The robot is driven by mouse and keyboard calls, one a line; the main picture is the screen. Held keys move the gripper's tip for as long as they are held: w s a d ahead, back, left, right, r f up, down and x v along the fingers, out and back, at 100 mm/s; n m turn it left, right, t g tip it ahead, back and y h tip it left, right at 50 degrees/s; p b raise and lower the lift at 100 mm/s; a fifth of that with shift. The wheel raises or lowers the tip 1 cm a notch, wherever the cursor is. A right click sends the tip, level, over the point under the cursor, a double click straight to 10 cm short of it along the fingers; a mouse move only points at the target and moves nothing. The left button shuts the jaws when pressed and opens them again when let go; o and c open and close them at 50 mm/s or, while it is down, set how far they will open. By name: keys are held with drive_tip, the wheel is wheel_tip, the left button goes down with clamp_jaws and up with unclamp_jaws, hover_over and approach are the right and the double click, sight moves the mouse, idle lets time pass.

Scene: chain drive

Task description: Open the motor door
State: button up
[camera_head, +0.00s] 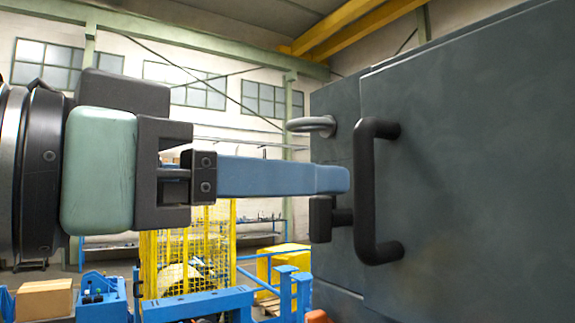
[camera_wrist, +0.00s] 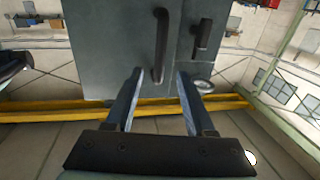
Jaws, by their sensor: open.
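The motor door (camera_head: 480,160) is a dark grey panel filling the right of the head view; it also shows in the wrist view (camera_wrist: 108,45). It looks closed against the frame beside it. A black bar handle (camera_head: 366,190) stands upright on the door; it also shows in the wrist view (camera_wrist: 160,45). A small black latch (camera_head: 320,219) sits left of the handle, and shows in the wrist view (camera_wrist: 203,32). My gripper (camera_head: 345,180) has long blue fingers pointing at the handle. In the wrist view my gripper (camera_wrist: 160,76) is open, its fingertips on either side of the handle's near end. Contact cannot be told.
A grey ring (camera_head: 312,125) sticks out above the latch. A yellow mesh fence (camera_head: 190,255) and blue steel frames (camera_head: 205,303) stand in the background, with a cardboard box (camera_head: 45,298) at lower left. The space left of the door is free around my fingers.

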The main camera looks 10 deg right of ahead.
sight(358, 181)
drive_tip(key=p+x, duration=0.4)
drive_tip(key=x, duration=0.5)
drive_tip(key=shift+w+d+r, duration=0.1)
drive_tip(key=shift+d+r, duration=0.05)
drive_tip(key=shift+w+d, duration=0.25)
drive_tip(key=shift+d, duration=0.05)
clamp_jaws()
idle(0.8)
